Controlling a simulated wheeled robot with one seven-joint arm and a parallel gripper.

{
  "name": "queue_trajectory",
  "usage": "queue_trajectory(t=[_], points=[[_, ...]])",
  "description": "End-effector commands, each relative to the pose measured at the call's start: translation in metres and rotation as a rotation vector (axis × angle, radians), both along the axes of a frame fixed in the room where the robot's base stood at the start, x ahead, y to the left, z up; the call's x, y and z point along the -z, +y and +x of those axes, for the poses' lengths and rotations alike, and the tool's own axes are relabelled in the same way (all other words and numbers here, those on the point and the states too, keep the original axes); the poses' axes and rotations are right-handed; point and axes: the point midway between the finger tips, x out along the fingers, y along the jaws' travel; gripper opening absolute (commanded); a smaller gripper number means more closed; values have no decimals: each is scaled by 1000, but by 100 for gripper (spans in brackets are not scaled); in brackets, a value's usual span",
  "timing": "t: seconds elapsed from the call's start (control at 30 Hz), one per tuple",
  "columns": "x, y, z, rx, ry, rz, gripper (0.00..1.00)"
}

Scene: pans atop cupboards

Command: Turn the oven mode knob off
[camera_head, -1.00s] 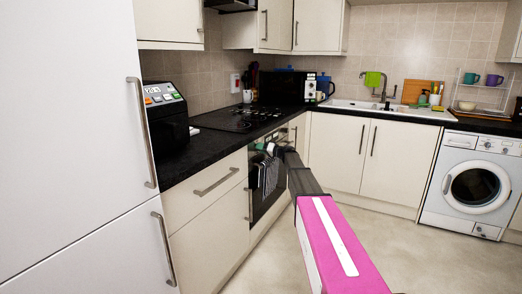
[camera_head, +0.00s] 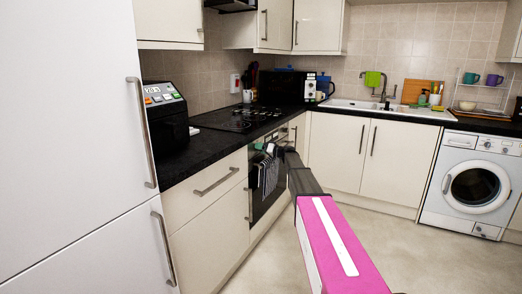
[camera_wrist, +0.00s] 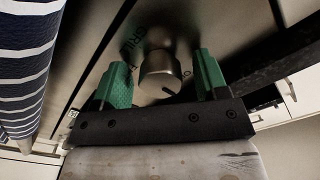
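In the wrist view, a round metal knob (camera_wrist: 160,72) stands out from the steel oven panel (camera_wrist: 110,45), with printed lettering around it, partly readable as "GRILL". My gripper (camera_wrist: 162,84) is open, with one green finger on each side of the knob. A gap shows between the knob and each finger. A dark line shows on the knob's face. In the head view, the oven (camera_head: 265,198) is built in under the hob, and my gripper (camera_head: 270,149) is at its top panel, small and partly hidden by my arm.
A striped towel (camera_head: 268,175) hangs on the oven front; it fills the left side of the wrist view (camera_wrist: 25,60). The black worktop (camera_head: 205,152) with the hob (camera_head: 238,118) lies above. Open floor (camera_head: 275,262) is in front of the cupboards.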

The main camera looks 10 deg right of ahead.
Motion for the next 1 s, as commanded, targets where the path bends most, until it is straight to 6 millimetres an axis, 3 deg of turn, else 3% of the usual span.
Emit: queue_trajectory(t=[0.37,0.8,1.0], points=[[-1,-8,-6,1,0,2,67],[0,-68,-51,2,0,1,67],[0,-86,-63,1,0,1,67]])
